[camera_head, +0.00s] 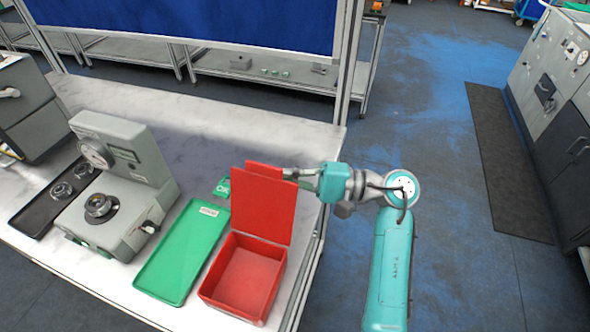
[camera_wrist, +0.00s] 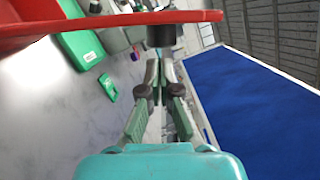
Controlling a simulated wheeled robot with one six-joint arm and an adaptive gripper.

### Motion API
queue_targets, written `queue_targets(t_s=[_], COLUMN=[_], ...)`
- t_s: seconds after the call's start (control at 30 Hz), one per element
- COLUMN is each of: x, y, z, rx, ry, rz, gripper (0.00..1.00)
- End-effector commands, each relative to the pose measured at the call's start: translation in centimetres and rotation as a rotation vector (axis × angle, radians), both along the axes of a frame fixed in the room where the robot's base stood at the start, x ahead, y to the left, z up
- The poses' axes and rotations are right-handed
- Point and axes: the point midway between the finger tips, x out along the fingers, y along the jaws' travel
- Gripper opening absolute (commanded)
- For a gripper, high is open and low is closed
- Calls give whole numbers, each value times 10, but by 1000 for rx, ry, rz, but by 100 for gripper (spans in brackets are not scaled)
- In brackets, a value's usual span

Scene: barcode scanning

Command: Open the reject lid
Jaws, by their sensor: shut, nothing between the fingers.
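The red reject box (camera_head: 243,277) stands at the table's front right, and its inside looks empty. Its red lid (camera_head: 263,207) is raised, standing nearly upright at the box's back edge.
A green tray (camera_head: 182,252) lies left of the box. A grey scale-like device (camera_head: 118,187) and a black tray (camera_head: 48,206) stand farther left. A small green tag (camera_head: 222,187) lies behind the lid. The table's back is clear.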

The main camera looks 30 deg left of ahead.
Motion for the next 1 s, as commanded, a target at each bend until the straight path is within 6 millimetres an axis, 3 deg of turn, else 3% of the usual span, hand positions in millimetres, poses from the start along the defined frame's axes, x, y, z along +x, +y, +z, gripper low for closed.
queue_targets(t_s=[0.5, 0.8, 1.0], x=[-9, -31, -32], y=[-3, -8, -8], z=[4, 20, 20], rx=[1, 50, 54], ry=[-3, -208, -224], rz=[0, 0, 0], gripper=[0, 0, 0])
